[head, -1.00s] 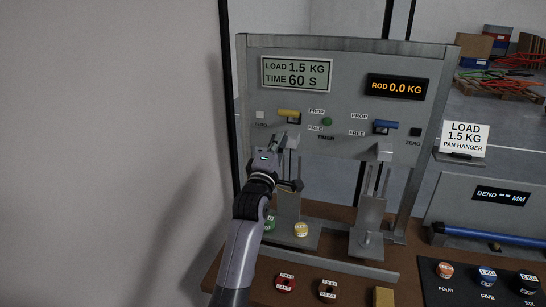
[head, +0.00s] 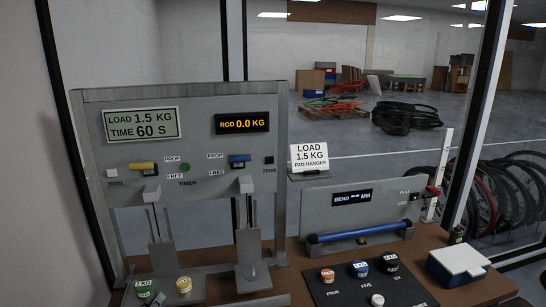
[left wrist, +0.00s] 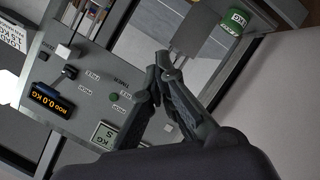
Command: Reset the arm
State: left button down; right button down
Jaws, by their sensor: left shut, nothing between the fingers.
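My left gripper (left wrist: 164,68) shows in the left wrist view, shut and empty, its fingertips together in front of the grey test panel. The panel (head: 205,97) carries a yellow lever (head: 142,167) and a blue lever (head: 240,158) beside PROP and FREE labels, and a green timer button (head: 187,167). Its displays read load 1.5 KG, time 60 S (head: 141,125) and rod 0.0 KG (head: 242,123). In the left wrist view the green button (left wrist: 114,97) is left of the fingers. My right gripper is not in view.
A bend gauge with a blue rod (head: 359,231) stands right of the panel. A black mat (head: 335,291) holds several labelled weights, and a blue and white box (head: 457,266) sits at the right. Green (head: 145,290) and yellow (head: 184,285) weights stand below the panel.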

pick_arm(q)
jog(key=s+d+f+m+g, duration=0.25)
jog(key=s+f+m, duration=0.2)
jog(key=s, duration=0.55)
jog(key=s+d+f+m+g+h, duration=0.1)
jog(key=s+d+f+m+g, duration=0.1)
jog(key=s+f+m+g, duration=0.5)
jog(key=s+d+f+m+g, duration=0.15)
jog(key=s+f, duration=0.25)
jog(key=s, duration=0.8)
notch_tip(320, 180, down, 25)
jog(key=s+g, duration=0.1)
jog(key=s+a+f+g, duration=0.1)
jog(key=s+a+f, duration=0.1)
jog(key=s+f, duration=1.5)
jog(key=shift+s+a+f+b, duration=0.15)
jog(key=shift+s+f+b, duration=0.05)
jog(key=shift+f+b, duration=0.15)
